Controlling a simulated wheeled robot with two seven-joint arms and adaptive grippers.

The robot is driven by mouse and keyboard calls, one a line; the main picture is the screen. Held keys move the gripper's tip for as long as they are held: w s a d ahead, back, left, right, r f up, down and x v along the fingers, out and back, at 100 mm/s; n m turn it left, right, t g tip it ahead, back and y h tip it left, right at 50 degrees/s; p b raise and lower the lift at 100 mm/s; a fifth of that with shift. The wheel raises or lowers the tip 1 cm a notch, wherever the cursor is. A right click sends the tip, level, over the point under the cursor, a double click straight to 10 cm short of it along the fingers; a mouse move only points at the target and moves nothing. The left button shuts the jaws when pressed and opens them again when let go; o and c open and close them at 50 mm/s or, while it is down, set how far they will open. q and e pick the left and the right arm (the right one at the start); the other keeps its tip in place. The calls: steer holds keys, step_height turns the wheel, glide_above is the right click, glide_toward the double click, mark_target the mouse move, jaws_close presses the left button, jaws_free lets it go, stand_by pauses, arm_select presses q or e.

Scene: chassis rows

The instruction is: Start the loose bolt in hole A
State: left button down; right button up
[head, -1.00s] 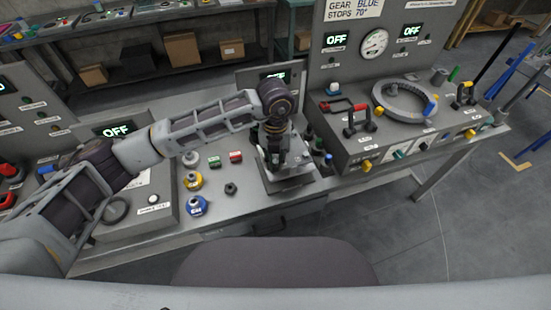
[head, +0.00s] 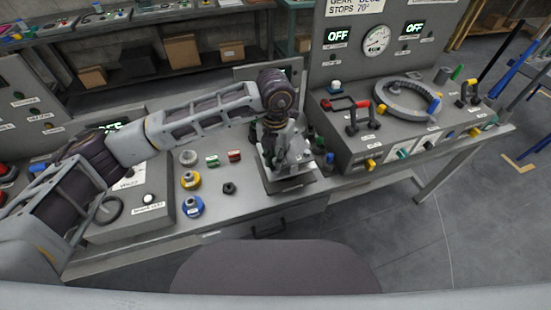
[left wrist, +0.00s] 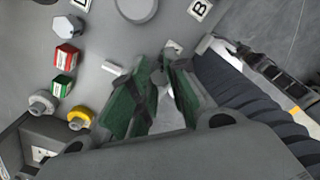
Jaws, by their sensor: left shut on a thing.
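My left gripper (head: 284,158) is over a grey plate (head: 292,187) on the middle of the bench. In the left wrist view my left gripper (left wrist: 165,85) shows two dark green finger pads, angled toward each other. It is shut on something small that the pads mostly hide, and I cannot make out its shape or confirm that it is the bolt. A label B (left wrist: 200,8) shows on the surface beyond the fingertips. Hole A cannot be made out in either view. My right gripper is not in view.
A raised console (head: 400,135) with handles stands to the right.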

arm_select(q)
steer(key=shift+m+b, duration=0.3)
steer(key=shift+m, duration=0.2)
steer(key=c, duration=1.3)
jaws_free()
steer(key=shift+a+r, duration=0.1)
steer(key=shift+r, duration=3.9)
steer(key=shift+r+p, duration=0.3)
steer(key=shift+p, duration=0.05)
